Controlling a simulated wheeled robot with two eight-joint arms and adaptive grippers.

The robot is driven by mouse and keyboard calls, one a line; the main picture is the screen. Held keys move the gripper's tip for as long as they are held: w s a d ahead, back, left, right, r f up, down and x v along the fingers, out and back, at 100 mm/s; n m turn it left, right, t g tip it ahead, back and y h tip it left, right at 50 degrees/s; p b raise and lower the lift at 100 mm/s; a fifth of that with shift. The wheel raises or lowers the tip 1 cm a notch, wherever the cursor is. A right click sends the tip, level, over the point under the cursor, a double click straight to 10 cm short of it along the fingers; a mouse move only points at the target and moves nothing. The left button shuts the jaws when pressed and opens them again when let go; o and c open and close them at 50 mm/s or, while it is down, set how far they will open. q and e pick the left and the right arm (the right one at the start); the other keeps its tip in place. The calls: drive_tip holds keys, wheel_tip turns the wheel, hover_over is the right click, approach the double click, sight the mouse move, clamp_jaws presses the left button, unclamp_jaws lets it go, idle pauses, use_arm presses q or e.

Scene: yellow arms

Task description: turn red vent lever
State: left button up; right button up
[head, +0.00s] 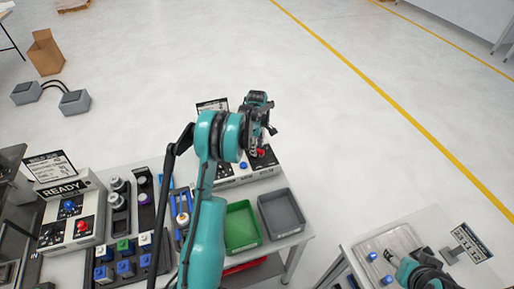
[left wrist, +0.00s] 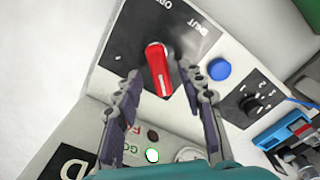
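The red vent lever (left wrist: 158,70) sits on a black plate on a pale panel, with "OPEN" and "SHUT" lettering near its far end. In the head view a small red part of it (head: 262,153) shows beside my left gripper (head: 255,148). In the left wrist view my left gripper (left wrist: 163,80) is open, with one finger on each side of the lever. Gaps show between the fingers and the lever; I cannot tell whether either touches it. My right gripper (head: 391,257) is at the lower right over another table, too small to read its opening.
A green bin (head: 241,226) and a grey bin (head: 281,212) stand near the panel. A READY box (head: 70,208) is at the left.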

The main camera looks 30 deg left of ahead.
use_arm(q)
drive_tip(key=shift+f, duration=0.15)
clamp_jaws()
